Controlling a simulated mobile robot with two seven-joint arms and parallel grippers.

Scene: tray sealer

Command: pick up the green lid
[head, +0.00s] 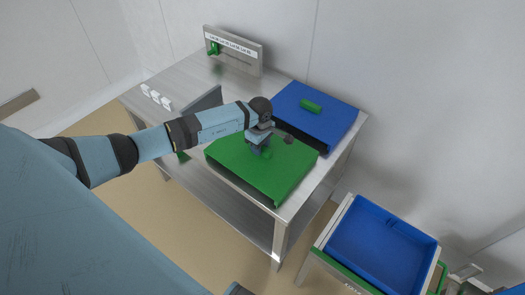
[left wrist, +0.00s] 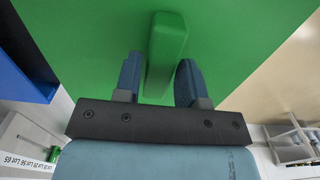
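The green lid (head: 283,184) lies flat on the metal table, in the middle of the head view. Its raised green handle (left wrist: 167,45) shows in the left wrist view. My left gripper (left wrist: 158,78) is over the lid with a blue finger on each side of the handle. A gap shows between the handle and the right finger; the left finger is very close to the handle, and I cannot tell whether it touches. In the head view my left gripper (head: 262,147) hides most of the handle. My right gripper is not in view.
A blue lid (head: 330,122) with a green handle lies behind the green lid. A panel with a green lever (head: 214,48) stands at the table's back edge. A blue tray (head: 385,245) sits in a frame at lower right. White blocks (head: 157,97) lie at the left.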

